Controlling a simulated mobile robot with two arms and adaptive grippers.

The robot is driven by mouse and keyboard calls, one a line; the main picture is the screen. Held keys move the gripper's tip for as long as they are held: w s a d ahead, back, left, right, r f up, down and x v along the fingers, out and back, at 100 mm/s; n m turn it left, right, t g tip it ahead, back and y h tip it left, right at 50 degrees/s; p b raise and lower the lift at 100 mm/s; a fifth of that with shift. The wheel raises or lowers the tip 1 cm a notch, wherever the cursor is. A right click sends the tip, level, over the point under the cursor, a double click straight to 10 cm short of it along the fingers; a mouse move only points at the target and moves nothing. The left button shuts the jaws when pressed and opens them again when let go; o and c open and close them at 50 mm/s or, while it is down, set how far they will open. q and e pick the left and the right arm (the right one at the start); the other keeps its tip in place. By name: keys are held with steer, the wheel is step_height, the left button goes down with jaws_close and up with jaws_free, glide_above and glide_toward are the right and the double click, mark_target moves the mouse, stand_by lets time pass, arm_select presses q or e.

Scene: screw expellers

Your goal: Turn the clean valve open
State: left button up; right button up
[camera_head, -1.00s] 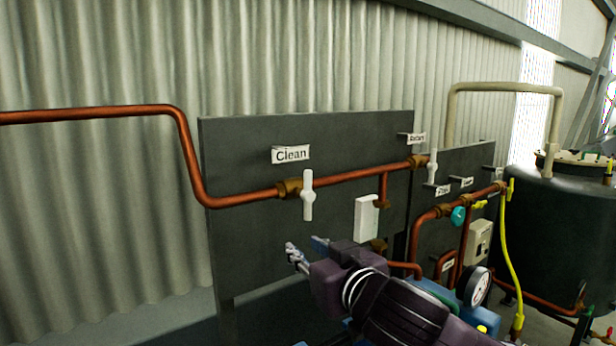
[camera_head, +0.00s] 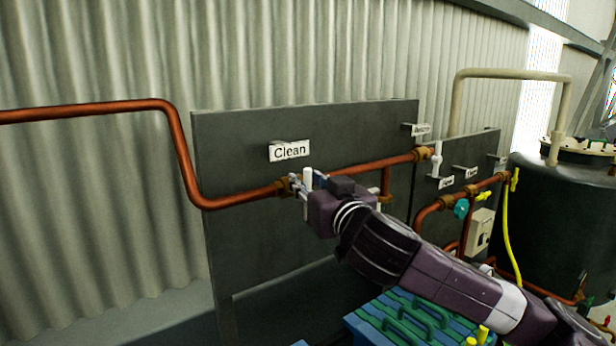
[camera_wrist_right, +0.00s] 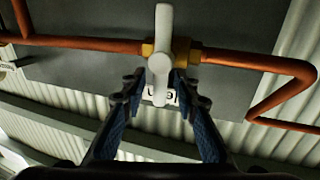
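The clean valve has a white lever handle (camera_head: 308,178) on a brass body, set in a copper pipe under the white "Clean" sign (camera_head: 289,150). In the right wrist view the handle (camera_wrist_right: 163,50) stands across the pipe, in front of the brass body (camera_wrist_right: 181,50). My right gripper (camera_head: 307,183) is at the handle, and its arm hides the lower part of it in the head view. In the right wrist view the right gripper's (camera_wrist_right: 160,86) two fingers are apart, one on each side of the handle's near end. I cannot tell whether they touch it. My left gripper is not in view.
The copper pipe (camera_head: 150,104) runs along the dark panel (camera_head: 230,240). Another white-handled valve (camera_head: 437,160) and a teal-handled valve (camera_head: 461,208) are to the right. A yellow hose (camera_head: 508,240) hangs beside a dark tank (camera_head: 545,220).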

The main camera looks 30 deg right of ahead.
jaws_close()
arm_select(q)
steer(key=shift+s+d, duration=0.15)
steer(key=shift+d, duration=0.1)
